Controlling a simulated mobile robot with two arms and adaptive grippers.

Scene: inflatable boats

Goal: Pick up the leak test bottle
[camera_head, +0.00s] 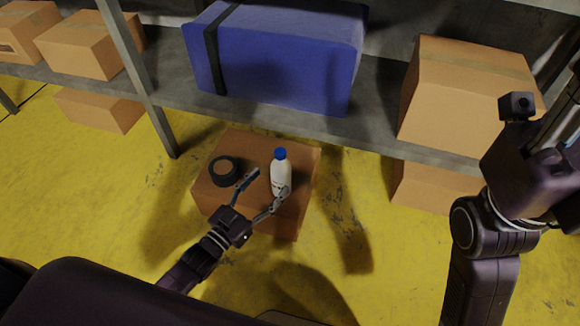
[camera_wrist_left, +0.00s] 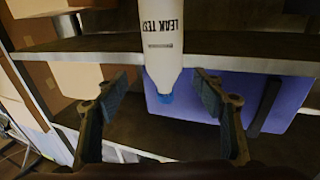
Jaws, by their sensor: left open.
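The leak test bottle (camera_head: 280,172) is white with a blue cap and stands upright on a brown cardboard box (camera_head: 301,207) on the floor. In the left wrist view the bottle (camera_wrist_left: 163,40) appears upside down with its "LEAK TEST" lettering readable in part, cap between the fingertips in the picture. My left gripper (camera_head: 264,186) is open, with its fingers close to the bottle; one finger overlaps the bottle's lower part in the head view. I cannot tell whether it touches. In the head view my right arm is at the right edge; its fingertips are not shown.
A black roll of tape (camera_head: 224,170) lies on the same box, left of the bottle. Behind is a grey shelf (camera_head: 383,138) with a blue case (camera_head: 285,55) and cardboard boxes (camera_head: 468,98). More boxes sit under the shelf. The yellow floor (camera_head: 340,270) around the box is mostly clear.

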